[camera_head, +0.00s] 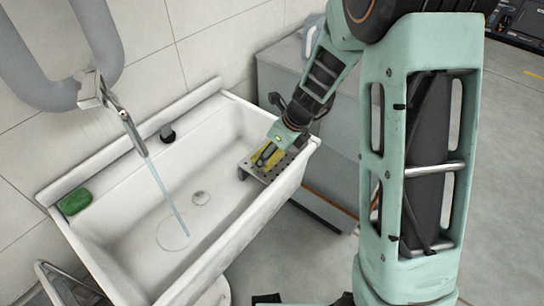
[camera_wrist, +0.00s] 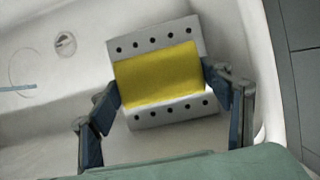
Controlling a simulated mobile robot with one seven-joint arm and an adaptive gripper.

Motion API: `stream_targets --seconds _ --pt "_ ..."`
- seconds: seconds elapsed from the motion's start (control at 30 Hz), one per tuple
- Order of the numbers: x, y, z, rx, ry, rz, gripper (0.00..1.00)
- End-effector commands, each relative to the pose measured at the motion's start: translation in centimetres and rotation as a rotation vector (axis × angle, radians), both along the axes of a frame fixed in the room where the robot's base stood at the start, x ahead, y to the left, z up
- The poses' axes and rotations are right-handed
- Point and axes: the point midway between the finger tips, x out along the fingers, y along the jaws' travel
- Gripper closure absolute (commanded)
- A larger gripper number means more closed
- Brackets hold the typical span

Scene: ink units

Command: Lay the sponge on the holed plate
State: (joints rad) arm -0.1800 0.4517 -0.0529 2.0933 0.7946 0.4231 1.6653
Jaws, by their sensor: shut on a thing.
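A yellow sponge (camera_wrist: 160,75) sits between the blue pads of my gripper (camera_wrist: 163,92) in the wrist view. My gripper is shut on it from both sides. The sponge is over the middle of a light grey holed plate (camera_wrist: 155,38), with rows of holes showing above and below it. I cannot tell whether the sponge touches the plate. In the head view, my gripper (camera_head: 266,154) is low at the right end of the sink, with the sponge (camera_head: 262,158) partly hidden by the fingers. The holed plate (camera_head: 252,166) lies beneath, across the sink's right end.
The white sink (camera_head: 225,232) has water running from a wall tap (camera_head: 118,108) into its basin. A green object (camera_head: 75,202) lies on its left rim. Grey cabinets (camera_head: 342,130) stand close to its right end. The drain (camera_wrist: 65,42) shows left of the plate.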

Motion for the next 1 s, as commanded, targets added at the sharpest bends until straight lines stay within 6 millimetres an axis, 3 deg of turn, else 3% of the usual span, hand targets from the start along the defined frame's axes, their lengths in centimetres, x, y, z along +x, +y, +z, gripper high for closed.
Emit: stream_targets --seconds 0.03,0.43,0.47,0.6,0.87,1.0 --pt "0.0 0.0 -0.8 0.001 0.000 -0.001 0.48" --pt "0.0 0.0 -1.2 0.000 -0.002 0.001 0.48" --pt "0.0 0.0 -1.1 0.000 -0.002 0.001 0.25" --pt "0.0 0.0 -1.0 0.000 -0.002 0.001 0.11" --pt "0.0 0.0 -1.0 0.000 -0.002 0.001 0.11" --pt "0.0 -0.1 0.0 0.001 -0.004 0.000 0.11"
